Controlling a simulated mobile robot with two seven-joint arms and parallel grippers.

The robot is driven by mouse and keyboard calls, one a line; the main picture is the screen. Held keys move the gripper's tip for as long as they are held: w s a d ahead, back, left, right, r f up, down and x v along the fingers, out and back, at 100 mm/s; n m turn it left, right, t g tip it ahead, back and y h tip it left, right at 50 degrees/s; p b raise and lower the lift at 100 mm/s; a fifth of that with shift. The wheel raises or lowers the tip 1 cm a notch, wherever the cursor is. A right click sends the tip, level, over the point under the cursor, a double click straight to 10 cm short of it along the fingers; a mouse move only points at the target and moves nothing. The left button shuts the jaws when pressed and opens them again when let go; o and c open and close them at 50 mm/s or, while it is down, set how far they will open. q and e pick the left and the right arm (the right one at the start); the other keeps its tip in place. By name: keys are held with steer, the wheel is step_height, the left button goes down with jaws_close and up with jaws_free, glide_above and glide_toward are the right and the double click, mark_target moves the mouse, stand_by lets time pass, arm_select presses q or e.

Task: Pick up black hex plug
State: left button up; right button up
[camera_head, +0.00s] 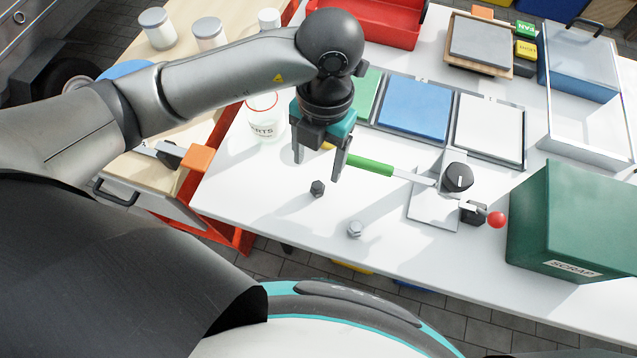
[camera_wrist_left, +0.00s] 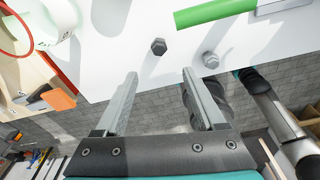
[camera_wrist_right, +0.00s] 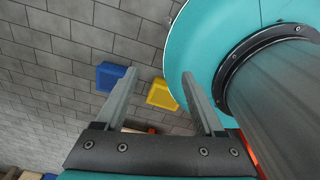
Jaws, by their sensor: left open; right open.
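The black hex plug (camera_head: 317,188) lies on the white bench top, left of a silver hex plug (camera_head: 355,229). My left gripper (camera_head: 318,168) is open and empty above the bench, over and a little behind the black plug. In the left wrist view the black hex plug (camera_wrist_left: 158,46) shows beyond the fingertips, roughly between their lines, and the silver hex plug (camera_wrist_left: 211,60) is to its right. My right gripper (camera_wrist_right: 160,78) is open and empty, with floor behind it in its wrist view; it is not seen in the head view.
A green-handled tool (camera_head: 370,166) lies right of my left gripper. A fixture with a black knob (camera_head: 458,177) and red ball (camera_head: 496,220) stands further right, before the green scrap bin (camera_head: 575,225). A labelled jar (camera_head: 263,118) stands behind left.

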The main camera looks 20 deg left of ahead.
mark_target(318, 185)
arm_select(q)
step_height(318, 185, down, 4)
steer(key=shift+s+r, duration=0.15)
steer(key=shift+r, duration=0.1)
steer(key=shift+f+b, duration=0.45)
steer(key=shift+f, duration=0.4)
steer(key=f, duration=0.2)
steer(key=f+b, duration=0.1)
steer(key=shift+w+f, duration=0.2)
steer(key=shift+f, duration=0.6)
steer(key=c, duration=0.7)
jaws_close()
arm_select(e)
steer(key=shift+w+d+f, duration=0.25)
steer(key=shift+w+f, duration=0.35)
steer(key=shift+w+d+f, duration=0.25)
steer(key=shift+w+f, duration=0.3)
steer(key=shift+f, duration=0.05)
